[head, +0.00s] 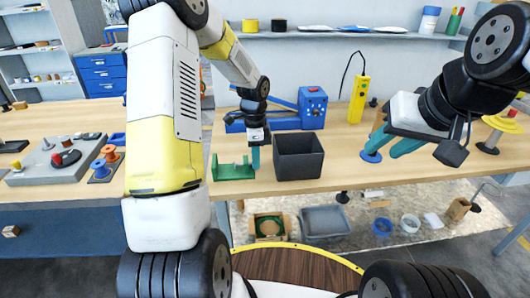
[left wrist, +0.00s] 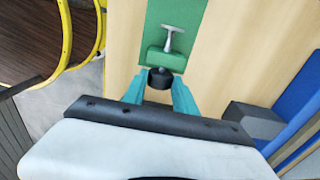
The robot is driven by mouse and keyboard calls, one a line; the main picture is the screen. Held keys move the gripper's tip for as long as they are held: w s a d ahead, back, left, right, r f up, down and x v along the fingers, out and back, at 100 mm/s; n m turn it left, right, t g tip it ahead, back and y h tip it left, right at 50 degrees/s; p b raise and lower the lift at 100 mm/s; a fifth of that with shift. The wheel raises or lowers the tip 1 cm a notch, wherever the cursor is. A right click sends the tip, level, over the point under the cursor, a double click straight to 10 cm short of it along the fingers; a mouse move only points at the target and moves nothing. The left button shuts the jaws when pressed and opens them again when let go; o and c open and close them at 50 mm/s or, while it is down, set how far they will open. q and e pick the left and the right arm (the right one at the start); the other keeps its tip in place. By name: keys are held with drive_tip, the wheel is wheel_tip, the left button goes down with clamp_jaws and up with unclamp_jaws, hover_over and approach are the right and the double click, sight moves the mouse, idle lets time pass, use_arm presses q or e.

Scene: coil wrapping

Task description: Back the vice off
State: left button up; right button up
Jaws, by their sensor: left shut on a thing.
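The green vice (head: 232,172) stands on the wooden table near its front edge, left of a dark open box. In the left wrist view, the vice (left wrist: 166,58) shows a green block with a silver T-shaped piece (left wrist: 172,38) beyond it. A black round knob (left wrist: 160,78) sits at the block's near end. My left gripper (head: 255,160) is at the vice's right end; in the left wrist view its teal fingers (left wrist: 159,92) are closed on the knob from both sides. My right gripper (head: 388,150) hangs over the table at the right, fingers apart and empty.
The dark box (head: 298,168) stands close right of my left gripper. Behind are a blue machine (head: 313,106) and a yellow pendant (head: 359,98). A grey board (head: 60,165) and orange spools (head: 108,155) lie at the left. Bins stand on the floor below.

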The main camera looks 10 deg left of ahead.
use_arm(q)
drive_tip(key=shift+s+d+t, duration=0.1)
drive_tip(key=shift+s+t, duration=0.2)
drive_tip(key=shift+t, duration=0.6)
drive_tip(key=shift+t+y, duration=0.5)
drive_tip(key=shift+t, duration=0.3)
drive_tip(key=o, duration=0.8)
